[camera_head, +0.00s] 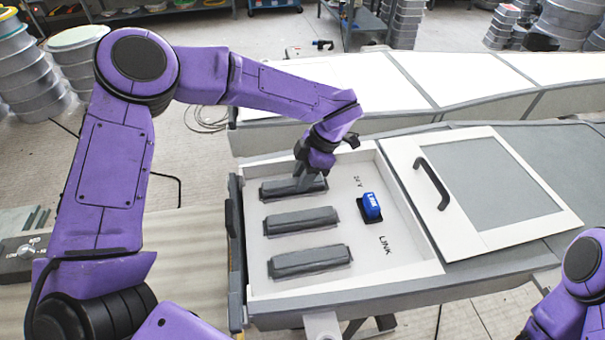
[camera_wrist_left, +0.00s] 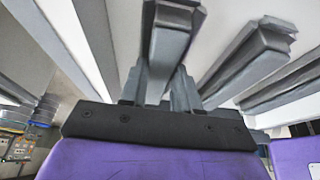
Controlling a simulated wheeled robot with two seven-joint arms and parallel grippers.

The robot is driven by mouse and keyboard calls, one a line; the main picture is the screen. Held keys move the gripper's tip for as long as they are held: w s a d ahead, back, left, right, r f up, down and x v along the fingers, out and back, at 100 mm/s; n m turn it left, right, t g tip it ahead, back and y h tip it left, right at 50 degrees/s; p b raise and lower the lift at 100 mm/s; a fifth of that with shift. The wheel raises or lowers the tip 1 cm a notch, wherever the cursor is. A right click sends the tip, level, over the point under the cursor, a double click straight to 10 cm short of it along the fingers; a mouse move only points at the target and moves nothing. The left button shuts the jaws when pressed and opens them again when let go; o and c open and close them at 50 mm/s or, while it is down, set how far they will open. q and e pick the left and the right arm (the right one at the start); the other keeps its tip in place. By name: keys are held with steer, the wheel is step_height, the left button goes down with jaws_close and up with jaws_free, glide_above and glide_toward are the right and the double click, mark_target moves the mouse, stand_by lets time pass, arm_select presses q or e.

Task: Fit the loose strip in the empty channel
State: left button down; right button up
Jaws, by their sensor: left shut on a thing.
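In the head view, the white open tray (camera_head: 275,233) holds three dark grey strips in a column. My left gripper (camera_head: 303,182) reaches down from above and is shut on the far strip (camera_head: 281,191). That strip lies along the far channel; I cannot tell whether it is fully down in it. The middle strip (camera_head: 300,222) and the near strip (camera_head: 310,262) lie parallel to it. In the left wrist view, the held strip (camera_wrist_left: 174,18) shows end-on beyond the fingers, with the other strips (camera_wrist_left: 245,62) to the right. My right gripper is out of view.
A blue block (camera_head: 371,206) sits on a dark base in the tray, right of the strips, near the printed words. A framed panel with a black handle (camera_head: 432,184) lies to the right. A long white-topped mould (camera_head: 390,80) stands behind.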

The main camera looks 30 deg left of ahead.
arm_select(q)
steer(key=c, duration=0.8)
jaws_free()
steer(key=shift+r, duration=0.1)
steer(key=b+v, duration=0.1)
steer(key=v, duration=1.1)
steer(key=shift+s, duration=0.1)
